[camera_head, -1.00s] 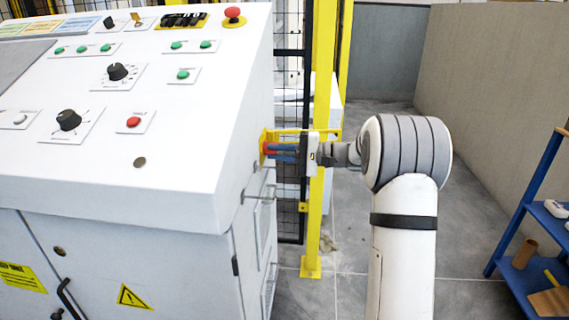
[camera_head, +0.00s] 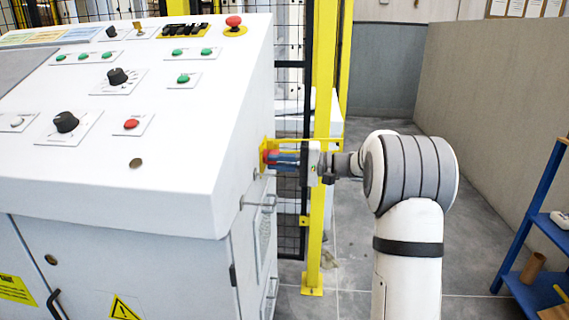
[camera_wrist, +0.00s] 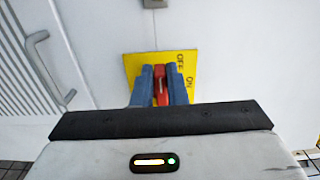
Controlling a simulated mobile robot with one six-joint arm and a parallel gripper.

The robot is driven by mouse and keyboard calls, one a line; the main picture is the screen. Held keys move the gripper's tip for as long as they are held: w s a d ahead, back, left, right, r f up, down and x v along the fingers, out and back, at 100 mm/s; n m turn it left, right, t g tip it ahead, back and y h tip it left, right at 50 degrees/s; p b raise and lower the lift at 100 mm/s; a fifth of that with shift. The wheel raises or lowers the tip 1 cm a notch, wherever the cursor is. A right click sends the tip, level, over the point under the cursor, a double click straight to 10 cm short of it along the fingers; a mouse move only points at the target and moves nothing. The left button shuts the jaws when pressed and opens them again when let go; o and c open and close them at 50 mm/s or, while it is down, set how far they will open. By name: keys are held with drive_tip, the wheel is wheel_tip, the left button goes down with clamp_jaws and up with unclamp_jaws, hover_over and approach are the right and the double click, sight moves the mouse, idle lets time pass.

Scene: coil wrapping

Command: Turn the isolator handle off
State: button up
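The red isolator handle (camera_wrist: 160,86) is in front of a yellow plate (camera_wrist: 133,68) on the side of the white control cabinet. The plate reads OFF above ON along its right part in the wrist view. My gripper's blue fingers (camera_wrist: 160,92) stand on both sides of the handle, close against it with no clear gap. In the head view my gripper (camera_head: 285,160) reaches the yellow plate (camera_head: 264,143) from the right, and only a bit of the red handle (camera_head: 267,155) shows. The handle's base is partly hidden by the fingers.
The cabinet (camera_head: 190,145) fills the left, with knobs and buttons on its sloped top. A metal door handle (camera_wrist: 40,60) is left of the plate in the wrist view. A yellow post (camera_head: 320,220) stands behind my gripper. A blue shelf (camera_head: 535,210) is at right.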

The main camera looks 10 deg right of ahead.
drive_tip(key=o, duration=0.5)
drive_tip(key=shift+a, duration=0.1)
drive_tip(key=shift+c, duration=0.2)
drive_tip(key=p+v, duration=0.1)
drive_tip(key=v, duration=0.7)
drive_tip(key=shift+p, duration=0.35)
